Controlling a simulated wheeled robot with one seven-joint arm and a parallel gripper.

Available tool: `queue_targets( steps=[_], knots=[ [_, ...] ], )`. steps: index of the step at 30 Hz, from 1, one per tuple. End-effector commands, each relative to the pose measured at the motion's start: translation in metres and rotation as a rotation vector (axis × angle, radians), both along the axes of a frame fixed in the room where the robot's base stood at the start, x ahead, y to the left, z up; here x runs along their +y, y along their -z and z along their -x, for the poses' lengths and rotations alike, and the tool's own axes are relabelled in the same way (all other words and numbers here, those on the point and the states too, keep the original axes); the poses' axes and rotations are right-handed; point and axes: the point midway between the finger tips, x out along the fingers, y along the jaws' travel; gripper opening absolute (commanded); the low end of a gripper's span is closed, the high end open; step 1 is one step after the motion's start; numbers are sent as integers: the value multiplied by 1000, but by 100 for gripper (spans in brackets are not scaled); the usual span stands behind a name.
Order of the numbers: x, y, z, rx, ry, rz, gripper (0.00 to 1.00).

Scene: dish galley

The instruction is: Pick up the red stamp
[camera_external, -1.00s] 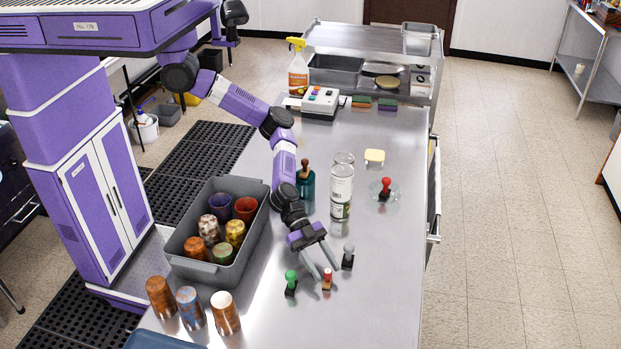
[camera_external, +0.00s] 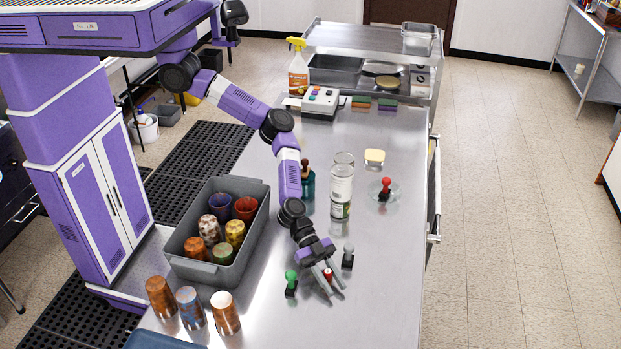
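A small upright thing with a red top (camera_external: 328,272) stands on the steel counter near its front; its lower part is mostly hidden by my fingers. My gripper (camera_external: 335,283) points down at it, with one finger on each side of the red top. The fingers look apart; I cannot tell whether they touch it. A second red stamp (camera_external: 385,186), with a dark base, stands on a clear glass dish (camera_external: 397,193) farther back on the right, away from my gripper.
A green-handled stamp (camera_external: 290,280) stands close left of my gripper, and a grey one (camera_external: 348,254) close right. A grey bin (camera_external: 190,268) of cups is at left. The counter's right front is clear.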

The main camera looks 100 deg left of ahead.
Motion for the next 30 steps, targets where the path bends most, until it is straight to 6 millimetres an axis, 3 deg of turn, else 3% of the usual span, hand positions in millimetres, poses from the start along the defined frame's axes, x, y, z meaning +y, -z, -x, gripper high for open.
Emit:
queue_targets(
  steps=[1,3,4,17,23,30],
  knots=[
    [0,0,0,0,0,0,16],
    [0,0,0,0,0,0,2],
    [0,0,0,0,0,0,0],
    [0,-6,-1,0,-1,1,0],
    [0,-30,-1,-1,0,3,0],
    [0,-88,-1,-3,1,4,0]
  ],
)
